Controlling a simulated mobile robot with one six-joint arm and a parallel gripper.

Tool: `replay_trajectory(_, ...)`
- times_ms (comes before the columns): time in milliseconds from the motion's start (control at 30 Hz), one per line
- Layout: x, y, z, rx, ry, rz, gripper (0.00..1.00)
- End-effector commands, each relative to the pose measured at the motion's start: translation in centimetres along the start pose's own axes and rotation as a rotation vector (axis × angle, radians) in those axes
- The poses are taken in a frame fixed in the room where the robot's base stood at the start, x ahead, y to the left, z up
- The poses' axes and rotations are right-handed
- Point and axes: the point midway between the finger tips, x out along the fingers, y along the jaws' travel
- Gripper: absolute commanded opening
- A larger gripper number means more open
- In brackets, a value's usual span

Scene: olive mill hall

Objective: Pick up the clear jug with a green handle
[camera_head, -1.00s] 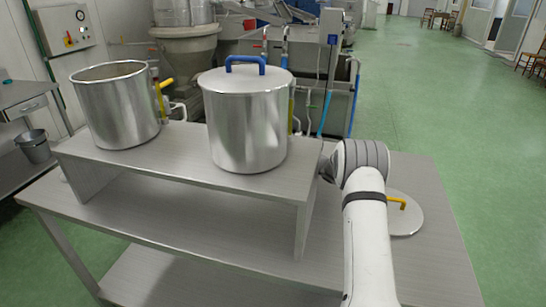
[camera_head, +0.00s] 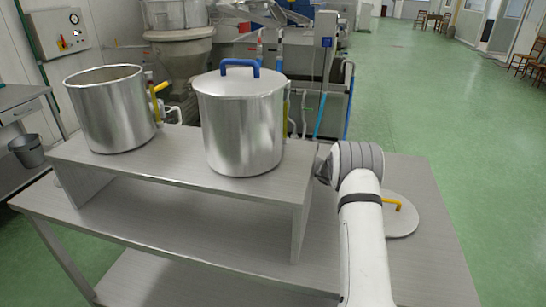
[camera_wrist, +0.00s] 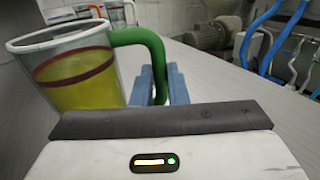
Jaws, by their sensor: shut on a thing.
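The clear jug (camera_wrist: 80,72) with yellow-green liquid and a dark red band fills the left of the wrist view. It looks tilted in that view. Its green handle (camera_wrist: 140,36) curves down on the right between the blue fingers of my gripper (camera_wrist: 161,85), which are shut on it. The jug's base is hidden, so I cannot tell whether it touches a surface. In the head view, neither the jug nor my fingertips show; my wrist reaches behind the right end of the raised shelf.
The raised shelf (camera_head: 180,172) on the steel table (camera_head: 225,255) bears an open steel pot (camera_head: 112,115) and a lidded steel pot (camera_head: 242,130) with a blue handle. A round lid (camera_head: 402,222) with a yellow handle lies right of my arm. A bucket (camera_head: 29,152) is far left.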

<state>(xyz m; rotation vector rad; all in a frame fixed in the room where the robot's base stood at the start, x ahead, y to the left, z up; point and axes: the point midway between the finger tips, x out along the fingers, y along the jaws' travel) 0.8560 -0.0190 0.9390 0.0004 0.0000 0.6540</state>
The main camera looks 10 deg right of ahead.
Motion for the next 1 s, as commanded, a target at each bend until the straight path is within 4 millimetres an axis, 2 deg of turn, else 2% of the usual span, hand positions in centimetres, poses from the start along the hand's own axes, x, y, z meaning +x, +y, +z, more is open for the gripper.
replay_trajectory(367, 0.0, 0.0, 0.9, -0.002, -0.003, 0.000, 0.00)
replay_trajectory(800, 0.0, -0.1, 3.8, -0.002, -0.002, 0.000, 0.00)
replay_trajectory(1000, -1.6, -1.0, 3.6, -0.001, -0.002, -0.001, 0.00)
